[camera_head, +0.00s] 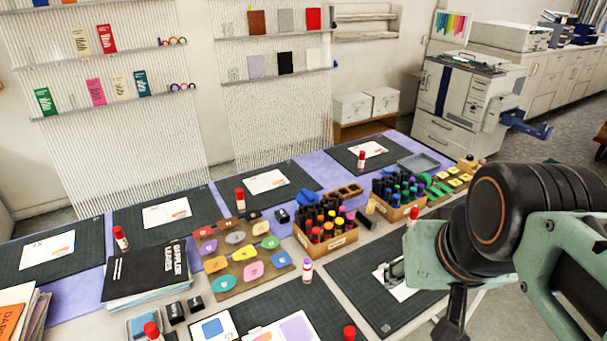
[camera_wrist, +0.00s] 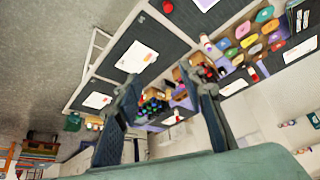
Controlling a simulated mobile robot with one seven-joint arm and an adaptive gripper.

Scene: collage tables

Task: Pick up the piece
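The task does not say which piece is meant. Several coloured pieces, among them a yellow one (camera_head: 245,254), a pink one (camera_head: 253,270) and a green one (camera_head: 270,242), lie on brown boards (camera_head: 228,292) mid-table. They also show at the upper right of the wrist view, with a green piece (camera_wrist: 264,14) among them. My gripper (camera_wrist: 165,83) is open, its two dark fingers spread apart with nothing held between them. It is above the table, apart from the coloured pieces. My arm hides part of the table's right side in the head view.
Black mats with white sheets line the table, one sheet (camera_wrist: 136,56) showing in the wrist view. Wooden boxes of bottles or markers (camera_head: 327,241) (camera_head: 397,207) stand near the pieces. Red-capped glue sticks (camera_head: 307,271) stand around. Dark books (camera_head: 148,273) lie left.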

